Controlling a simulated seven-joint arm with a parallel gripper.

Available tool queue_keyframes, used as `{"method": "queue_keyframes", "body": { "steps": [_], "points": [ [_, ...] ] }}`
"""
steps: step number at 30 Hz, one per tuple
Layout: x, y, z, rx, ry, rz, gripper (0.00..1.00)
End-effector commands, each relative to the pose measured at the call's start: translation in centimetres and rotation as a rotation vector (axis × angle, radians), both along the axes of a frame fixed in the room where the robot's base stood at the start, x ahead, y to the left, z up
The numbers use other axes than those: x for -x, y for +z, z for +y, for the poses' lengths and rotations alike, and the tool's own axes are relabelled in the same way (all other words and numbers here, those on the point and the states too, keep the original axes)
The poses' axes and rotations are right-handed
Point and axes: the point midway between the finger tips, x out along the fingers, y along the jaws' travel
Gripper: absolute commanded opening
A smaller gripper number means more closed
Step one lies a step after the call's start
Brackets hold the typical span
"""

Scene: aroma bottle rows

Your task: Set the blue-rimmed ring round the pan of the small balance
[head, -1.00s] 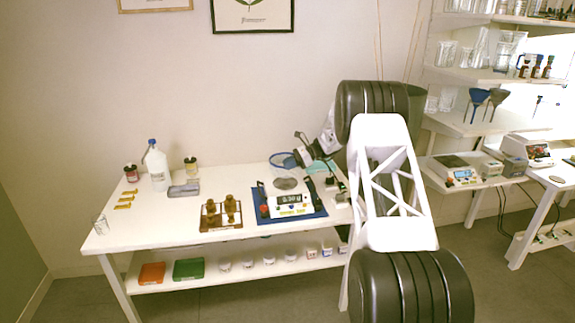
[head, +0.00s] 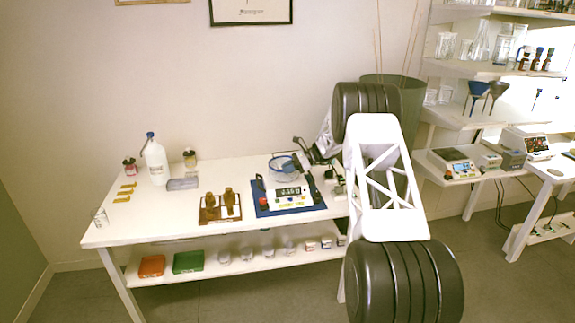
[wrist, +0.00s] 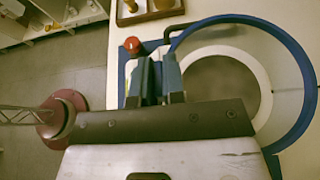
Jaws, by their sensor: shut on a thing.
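The small balance (head: 289,192) sits on a blue mat (head: 289,211) near the table's right end, its display lit. The blue-rimmed ring (head: 272,163) is at its back, over the pan area. In the wrist view the ring's blue rim (wrist: 296,50) encircles the grey pan (wrist: 215,85), which lies off-centre toward the rim's left side. My gripper (wrist: 158,78) is shut on the ring at its left edge; my fingers partly hide the hold. In the head view my gripper (head: 300,162) is at the ring's right side. I cannot tell whether the ring touches the balance.
A wooden block with brass weights (head: 220,206) stands left of the balance. A red knob (wrist: 133,45) is close to my fingers. Farther left are a white bottle (head: 156,163), a grey case (head: 183,184) and small jars.

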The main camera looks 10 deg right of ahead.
Motion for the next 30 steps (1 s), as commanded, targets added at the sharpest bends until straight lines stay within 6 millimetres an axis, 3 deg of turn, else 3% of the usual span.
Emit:
{"method": "queue_keyframes", "body": {
  "steps": [8, 30],
  "points": [
    [0.0, -1.1, 0.0, 0.0, 0.0, -0.001, 0.0],
    [0.0, -1.5, 0.0, 0.0, 0.0, -0.001, 0.0]
  ]
}}
